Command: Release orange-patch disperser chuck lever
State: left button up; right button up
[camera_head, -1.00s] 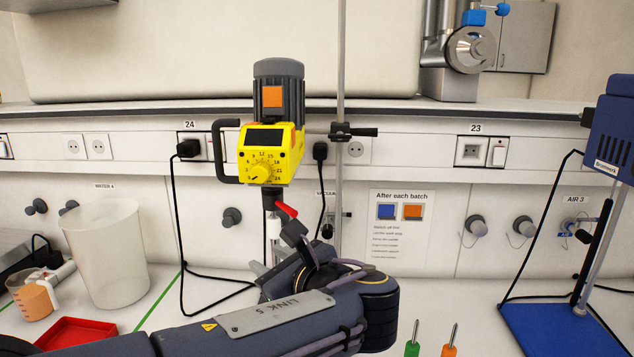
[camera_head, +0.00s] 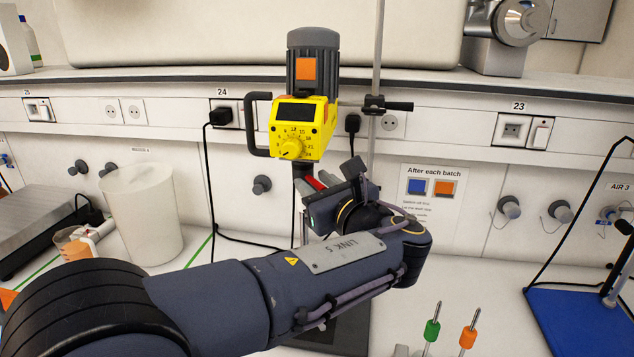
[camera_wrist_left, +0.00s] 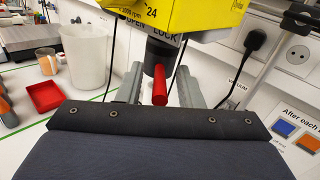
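The yellow disperser (camera_head: 303,128), with an orange patch (camera_head: 306,69) on its grey motor, hangs on a stand rod. Its red chuck lever (camera_head: 315,183) shows just below the body, partly covered by my left gripper (camera_head: 320,193). In the left wrist view the lever (camera_wrist_left: 159,86) points towards the camera from the dark chuck (camera_wrist_left: 160,52), under a label reading OPEN and LOCK. The two grey fingers of my left gripper (camera_wrist_left: 158,76) stand apart on either side of the lever, with gaps visible. My right gripper is out of view.
A black cable (camera_head: 212,180) hangs left of the disperser. A white beaker (camera_head: 140,212) stands at the left and a blue stand base (camera_head: 580,318) at the right. Green (camera_head: 432,330) and orange-handled (camera_head: 468,337) tools stand at the front.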

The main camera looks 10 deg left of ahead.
pick_arm(q)
grip_shut()
